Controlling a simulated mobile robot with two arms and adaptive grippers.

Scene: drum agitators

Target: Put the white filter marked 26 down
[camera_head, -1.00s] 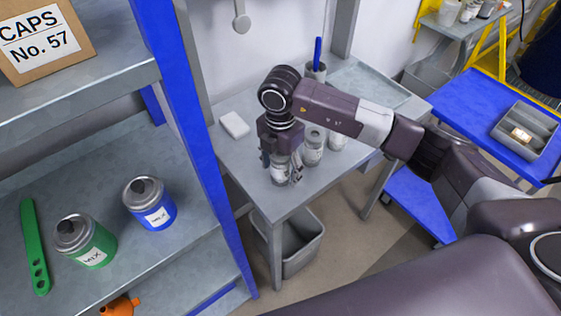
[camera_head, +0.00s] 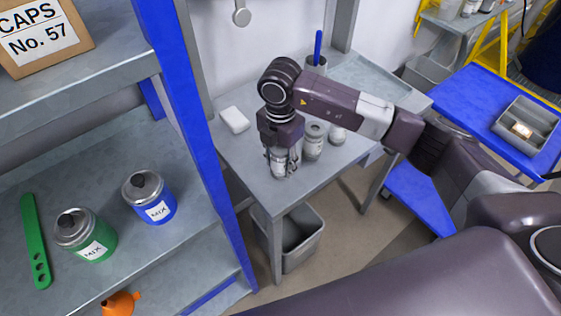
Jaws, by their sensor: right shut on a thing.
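My right gripper (camera_head: 281,168) points down over the grey table (camera_head: 257,190) near its front edge. It is shut on a small whitish cylinder, the white filter (camera_head: 279,157), which is partly hidden by the fingers. The number on it cannot be read. The filter is at or just above the table top; I cannot tell whether it touches. Two similar pale cylinders stand just to the right, a nearer one (camera_head: 314,143) and a farther one (camera_head: 337,134). My left gripper is not in view.
A white block (camera_head: 234,120) lies at the table's left. A dark cup with a blue pen (camera_head: 317,66) stands at the back. A shelf with a blue post (camera_head: 196,130) borders the table on the left. A grey bin (camera_head: 302,237) is below.

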